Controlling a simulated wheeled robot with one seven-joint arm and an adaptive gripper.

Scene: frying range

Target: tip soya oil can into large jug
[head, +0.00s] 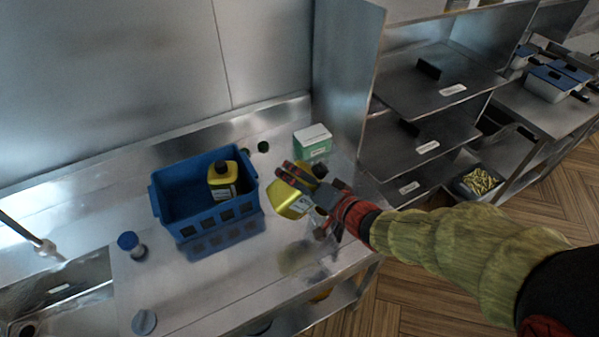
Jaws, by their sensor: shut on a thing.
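My gripper (303,182) is shut on a yellow can (287,200) with a pale label and a dark top. The can is tilted, its dark top toward the upper right, and appears to be held above the steel counter. The gripper fingers hide part of it, and I cannot read its label. A similar yellow can with a black cap (222,181) stands in the blue crate (189,220), left of my gripper. I cannot make out a large jug in this view. A yellowish patch below the held can looks like its reflection.
A green and white box (313,141) stands behind my gripper. A blue-capped container (131,244) and a grey-blue round item (144,322) are at the left, near the sink (65,290). Steel shelves (430,80) rise at the right. The front middle of the counter (225,295) is clear.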

